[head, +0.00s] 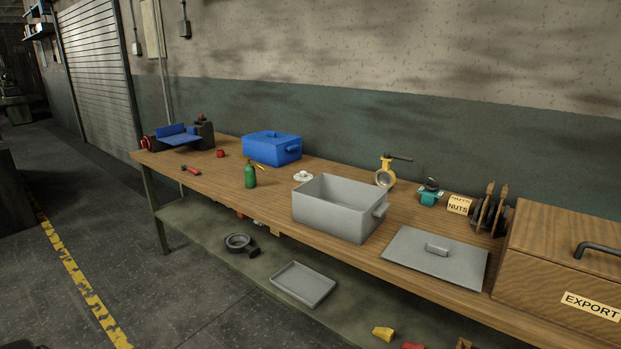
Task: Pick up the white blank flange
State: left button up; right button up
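A small white flanged piece (303,176), which looks like the white blank flange, lies on the wooden workbench (225,178). It sits just behind and left of the open grey box (335,214), whose corner is close to it. It is small in the head view, so its details are hard to make out. Neither of my grippers shows in this view.
A green bottle (250,176) stands left of the white piece, and a closed blue box (272,148) is behind. A yellow valve (385,174), a grey lid (436,256) and a wooden EXPORT chest (562,260) are to the right. Floor in front is clear.

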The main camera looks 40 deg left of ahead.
aim_at(303, 176)
jog(key=i+j, duration=0.1)
jog(key=j, duration=0.35)
jog(key=i+j+u, duration=0.15)
jog(key=j, duration=0.7)
jog(key=i+j+u, duration=0.15)
jog(key=j, duration=0.25)
jog(key=i+j, duration=0.2)
jog(key=j, duration=0.2)
jog(key=i+j+u, duration=0.1)
jog(key=j, duration=0.3)
jog(key=i+j+u, duration=0.1)
jog(key=j, duration=0.3)
jog(key=i, duration=0.1)
